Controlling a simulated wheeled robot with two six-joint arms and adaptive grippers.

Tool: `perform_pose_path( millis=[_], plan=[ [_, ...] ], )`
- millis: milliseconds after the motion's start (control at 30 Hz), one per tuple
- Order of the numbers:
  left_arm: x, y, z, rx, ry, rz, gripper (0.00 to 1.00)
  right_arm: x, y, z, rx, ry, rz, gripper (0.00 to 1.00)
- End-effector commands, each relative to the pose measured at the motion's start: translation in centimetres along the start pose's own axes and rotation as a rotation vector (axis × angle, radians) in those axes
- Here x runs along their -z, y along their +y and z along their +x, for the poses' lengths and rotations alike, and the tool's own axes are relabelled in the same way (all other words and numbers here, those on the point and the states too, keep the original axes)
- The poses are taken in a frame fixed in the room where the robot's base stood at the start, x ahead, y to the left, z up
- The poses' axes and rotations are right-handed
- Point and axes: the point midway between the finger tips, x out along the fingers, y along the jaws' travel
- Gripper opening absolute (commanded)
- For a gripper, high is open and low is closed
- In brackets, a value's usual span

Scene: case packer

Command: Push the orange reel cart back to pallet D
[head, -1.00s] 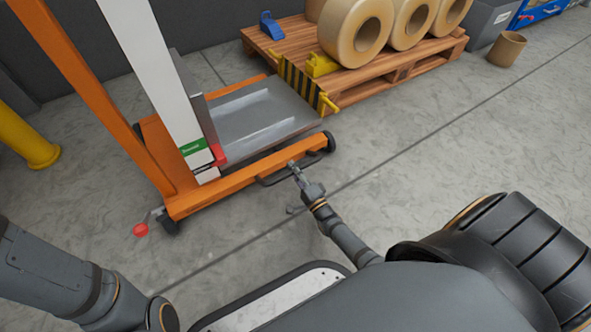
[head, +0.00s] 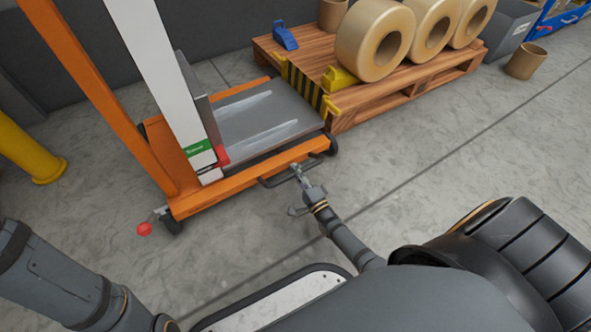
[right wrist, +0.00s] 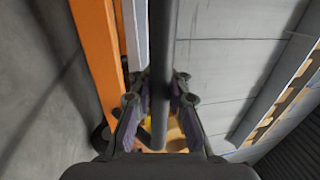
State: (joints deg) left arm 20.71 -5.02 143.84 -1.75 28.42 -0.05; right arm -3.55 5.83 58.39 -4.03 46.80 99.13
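The orange reel cart (head: 250,172) stands at upper left in the head view, with an orange mast, a white column and a grey platform (head: 265,118).
A black-and-yellow striped plate (head: 303,88) stands between platform and pallet. A yellow post (head: 38,165) is at left, and a grey wall runs behind. A tan core (head: 525,62) lies on the floor at right. The floor in front is clear.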

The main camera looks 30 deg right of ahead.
Motion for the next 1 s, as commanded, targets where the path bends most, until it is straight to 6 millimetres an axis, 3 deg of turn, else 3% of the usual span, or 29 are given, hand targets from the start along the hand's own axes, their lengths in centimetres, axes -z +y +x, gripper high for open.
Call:
perform_pose_path(
  millis=[33,233,567,667,1000],
  plan=[
    [0.0,0.0,0.0,0.001,0.001,0.0,0.59,-0.1,0.6,-0.4,-0.015,0.0,0.0,0.15],
    [0.1,-0.1,0.1,0.005,0.004,-0.001,0.59,0.0,0.4,-0.3,-0.01,0.0,0.0,0.4],
    [0.1,-0.2,0.2,0.012,0.008,-0.003,0.59,0.0,0.2,-0.5,-0.005,0.0,0.0,0.4],
    [0.1,-0.2,0.2,0.011,0.007,-0.003,0.59,0.0,0.2,-2.0,-0.007,0.0,0.0,0.4],
    [0.1,-0.1,0.2,0.008,0.005,-0.002,0.59,0.0,0.2,-9.8,-0.008,0.0,0.0,0.4]
  ],
)
